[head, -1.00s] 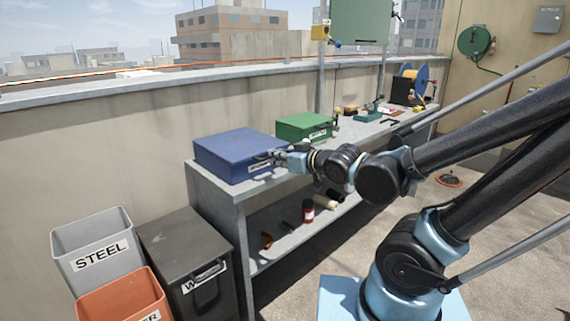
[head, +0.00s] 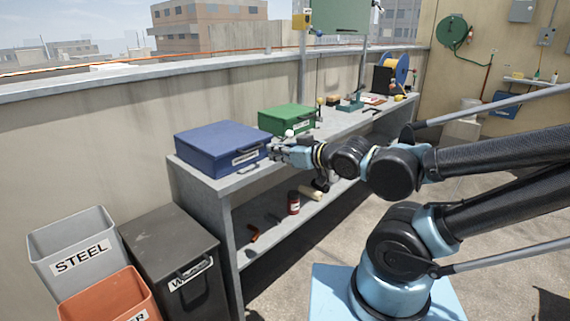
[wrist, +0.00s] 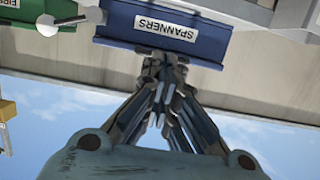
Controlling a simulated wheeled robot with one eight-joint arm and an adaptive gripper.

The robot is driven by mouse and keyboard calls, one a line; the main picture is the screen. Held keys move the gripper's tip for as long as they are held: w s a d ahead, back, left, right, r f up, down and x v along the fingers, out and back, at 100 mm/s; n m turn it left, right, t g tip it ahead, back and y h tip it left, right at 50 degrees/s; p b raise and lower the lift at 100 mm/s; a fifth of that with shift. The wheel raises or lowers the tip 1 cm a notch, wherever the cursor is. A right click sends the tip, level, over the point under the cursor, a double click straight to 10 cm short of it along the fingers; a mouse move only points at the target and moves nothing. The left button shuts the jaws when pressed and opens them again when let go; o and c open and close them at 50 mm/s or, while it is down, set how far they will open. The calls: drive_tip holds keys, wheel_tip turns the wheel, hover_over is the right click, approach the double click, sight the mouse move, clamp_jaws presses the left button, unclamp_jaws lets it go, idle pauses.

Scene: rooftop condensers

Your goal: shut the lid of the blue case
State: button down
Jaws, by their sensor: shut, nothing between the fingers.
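The blue case (head: 212,146) stands on the left end of the grey bench, and its lid looks down flat on the body. In the wrist view the blue case (wrist: 115,25) appears upside down with a white label reading SPANNERS. My gripper (head: 276,152) is shut and empty at the front right of the case, by its front face. In the wrist view my gripper's fingers (wrist: 160,75) are together and point at the front below the label. I cannot tell whether they touch the case.
A green case (head: 288,120) stands just right of the blue one. Tools and a cable reel (head: 400,72) lie farther along the bench (head: 235,183). A grey STEEL bin (head: 75,240), an orange bin (head: 108,298) and a dark lidded bin (head: 168,250) stand in front at left.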

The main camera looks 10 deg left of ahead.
drive_tip(key=w+d+f+m+h, duration=0.3)
drive_tip(key=d+f+h, duration=0.25)
drive_tip(key=d, duration=0.45)
drive_tip(key=w+d+f+m+h, duration=0.2)
drive_tip(key=d+f+m+h, duration=0.15)
drive_tip(key=d+f, duration=0.4)
drive_tip(key=s+d+f+m+g+h, duration=0.1)
drive_tip(key=s+d+m+g, duration=0.1)
drive_tip(key=d, duration=0.5)
drive_tip(key=s+d+f+m+g+h, duration=0.1)
drive_tip(key=s+d+m+g+h, duration=0.1)
drive_tip(key=s+d+g, duration=0.2)
drive_tip(key=shift+s+d+h, duration=0.3)
drive_tip(key=shift+s+d, duration=1)
drive_tip(key=shift+d, duration=0.6)
drive_tip(key=shift+m, duration=0.25)
drive_tip(key=shift+w+f, duration=0.25)
drive_tip(key=shift+w, duration=0.25)
